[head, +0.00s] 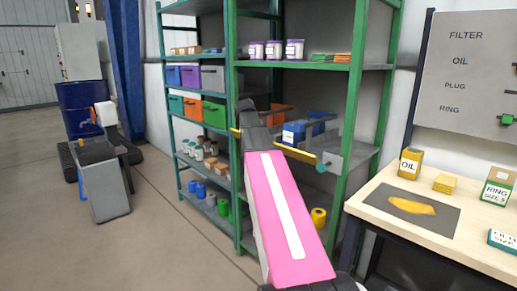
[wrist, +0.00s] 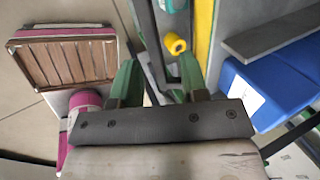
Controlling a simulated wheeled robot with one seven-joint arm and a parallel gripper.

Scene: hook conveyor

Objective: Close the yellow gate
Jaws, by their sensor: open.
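The yellow gate (head: 297,153) shows as a yellow bar along the front of the middle shelf, partly hidden behind my arm. A teal knob (head: 324,162) sits near its right end. In the wrist view a yellow strip (wrist: 204,38) runs just beyond the right finger. My gripper (head: 253,117) is in front of this shelf, its fingertips not clear in the head view. In the wrist view my gripper (wrist: 158,76) has its two green fingers apart, with a dark bar showing between them. I cannot tell whether they touch it, or how far open the gate is.
Blue boxes (head: 293,134) sit behind the gate; one (wrist: 262,92) is close right of my gripper in the wrist view. Green shelf posts (head: 351,110) flank the bay. A yellow roll (head: 318,217) lies lower.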

